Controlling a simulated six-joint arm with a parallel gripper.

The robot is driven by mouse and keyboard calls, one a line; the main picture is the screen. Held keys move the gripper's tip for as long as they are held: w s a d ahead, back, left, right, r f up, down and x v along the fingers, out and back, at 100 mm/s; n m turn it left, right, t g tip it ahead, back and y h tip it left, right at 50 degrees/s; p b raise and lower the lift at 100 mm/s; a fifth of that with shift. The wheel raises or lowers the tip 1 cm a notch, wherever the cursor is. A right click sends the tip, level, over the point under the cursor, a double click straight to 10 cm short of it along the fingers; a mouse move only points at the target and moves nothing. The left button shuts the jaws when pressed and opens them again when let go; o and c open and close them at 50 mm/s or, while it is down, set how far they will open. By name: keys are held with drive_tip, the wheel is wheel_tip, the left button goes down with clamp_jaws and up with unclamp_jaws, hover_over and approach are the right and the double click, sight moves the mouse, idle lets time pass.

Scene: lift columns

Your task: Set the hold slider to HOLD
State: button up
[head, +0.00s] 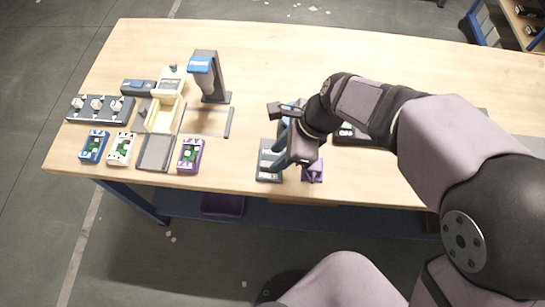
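My gripper (280,158) is over the front middle of the wooden table, its fingers pointing down and to the left. It is at the right side of a small dark grey panel (266,172) with pale markings and partly covers it. Whether it touches the panel, and how far apart its fingers are, I cannot tell. I cannot make out a hold slider or the word HOLD in this view. It may be too small to see or hidden behind my gripper.
A purple part (313,175) lies right of my gripper. To the left stand a blue-topped column (205,72), a cream device (163,100), a panel with three knobs (100,108), and blue (93,147), white (121,149) and purple (190,155) boxes. The table's back middle is clear.

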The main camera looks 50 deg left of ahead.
sight(270, 164)
drive_tip(key=shift+x, duration=2)
clamp_jaws()
